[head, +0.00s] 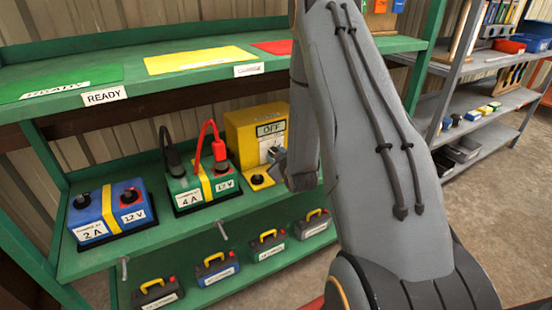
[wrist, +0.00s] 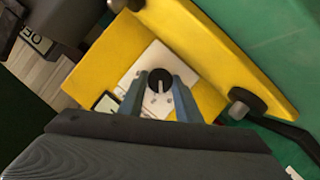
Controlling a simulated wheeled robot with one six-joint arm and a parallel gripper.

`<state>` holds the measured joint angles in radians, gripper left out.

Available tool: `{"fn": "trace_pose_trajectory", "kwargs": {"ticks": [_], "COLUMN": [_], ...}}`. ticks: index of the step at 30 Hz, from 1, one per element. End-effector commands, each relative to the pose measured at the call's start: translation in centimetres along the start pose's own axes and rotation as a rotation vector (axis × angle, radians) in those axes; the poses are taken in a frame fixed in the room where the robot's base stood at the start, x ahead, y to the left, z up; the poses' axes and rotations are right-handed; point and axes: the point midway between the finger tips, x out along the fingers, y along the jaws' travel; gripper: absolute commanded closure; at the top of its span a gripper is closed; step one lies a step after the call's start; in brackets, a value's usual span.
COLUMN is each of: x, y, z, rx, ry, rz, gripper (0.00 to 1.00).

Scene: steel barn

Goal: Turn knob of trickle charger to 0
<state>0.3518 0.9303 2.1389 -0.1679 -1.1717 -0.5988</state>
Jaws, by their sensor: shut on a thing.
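The trickle charger (head: 242,130) is a yellow box on the middle green shelf, and its display reads OFF (head: 270,129). In the wrist view its yellow case (wrist: 195,42) fills the middle, with a white dial plate (wrist: 134,74). The round dark knob (wrist: 159,80) has a pale pointer line and sits on that plate. My gripper (wrist: 160,86) is shut on the knob, one blue-grey finger on each side. In the head view my gripper (head: 277,158) is at the charger's front, and my arm hides its right side. I cannot read the dial marks.
A green 4 A battery (head: 205,188) with black and red clamps stands left of the charger, and a blue 2 A battery (head: 110,212) farther left. Several small batteries (head: 216,268) sit on the lower shelf. The green top shelf (head: 130,95) overhangs the charger.

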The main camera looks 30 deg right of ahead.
Motion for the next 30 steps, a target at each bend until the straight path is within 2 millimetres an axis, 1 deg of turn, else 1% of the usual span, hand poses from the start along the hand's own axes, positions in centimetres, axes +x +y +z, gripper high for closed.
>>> {"fn": "trace_pose_trajectory", "kwargs": {"ticks": [6,15,21,30], "x": [0.13,0.11,0.07,0.04], "y": [-0.31,-0.37,-0.36,-0.32], "z": [0.05,0.02,0.00,-0.02], "rx": [-0.167,-0.325,-0.376,-0.392], "ry": [0.003,0.003,0.003,0.002], "rz": [0.070,0.135,0.156,0.163], "gripper": [0.92,0.92,0.92,0.92]}}
